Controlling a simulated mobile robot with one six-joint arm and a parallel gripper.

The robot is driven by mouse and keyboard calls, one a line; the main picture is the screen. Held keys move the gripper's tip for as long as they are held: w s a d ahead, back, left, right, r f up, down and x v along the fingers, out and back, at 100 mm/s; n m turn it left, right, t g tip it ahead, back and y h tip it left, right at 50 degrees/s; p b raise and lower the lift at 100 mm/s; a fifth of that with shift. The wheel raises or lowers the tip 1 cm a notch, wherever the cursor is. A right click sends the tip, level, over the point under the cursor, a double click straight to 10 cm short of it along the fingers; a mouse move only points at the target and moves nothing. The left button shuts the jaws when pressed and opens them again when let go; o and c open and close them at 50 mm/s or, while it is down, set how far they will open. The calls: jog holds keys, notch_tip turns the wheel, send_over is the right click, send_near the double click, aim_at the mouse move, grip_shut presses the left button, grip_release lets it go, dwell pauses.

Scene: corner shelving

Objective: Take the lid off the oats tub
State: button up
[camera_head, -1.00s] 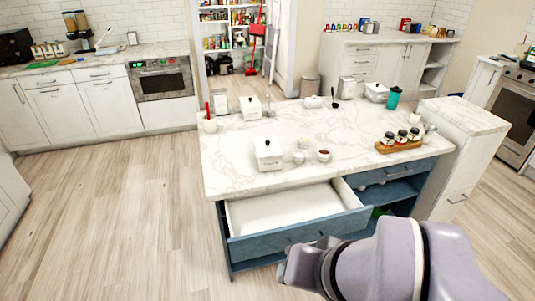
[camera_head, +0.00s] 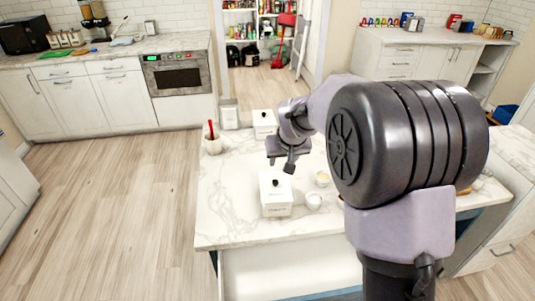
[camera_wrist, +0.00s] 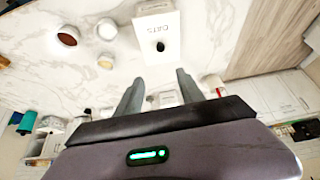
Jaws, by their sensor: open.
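A white square tub (camera_head: 276,203) stands on the marble island top in the head view, its lid on, with a black knob (camera_head: 276,183) on top. The tub (camera_wrist: 158,32) also shows at the top of the wrist view, with a dark label that seems to read OATS. Its knob (camera_wrist: 160,46) lies in line with the gap between my fingers. My gripper (camera_head: 281,166) is open and empty, just above and behind the knob, apart from it. Both fingers (camera_wrist: 160,77) show spread in the wrist view.
A second white lidded tub (camera_head: 264,122) stands further back. Small bowls (camera_head: 314,201) sit just right of the near tub. A pot with a red utensil (camera_head: 213,143) is at the back left. The marble (camera_head: 228,195) left of the tub is clear.

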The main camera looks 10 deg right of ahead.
jog(key=b, duration=0.4)
send_over(275, 182)
jog(key=s, duration=0.2)
notch_tip(275, 182, down, 10)
jog(key=shift+s+d+f, duration=0.1)
jog(key=shift+d, duration=0.05)
jog(key=b+x, duration=0.1)
jog(key=x, duration=0.1)
jog(key=b+x, duration=0.1)
jog(key=x, duration=0.2)
jog(key=shift+s+f, duration=0.3)
jog(key=shift+s, duration=0.05)
jog(key=shift+w+r, duration=0.1)
grip_shut()
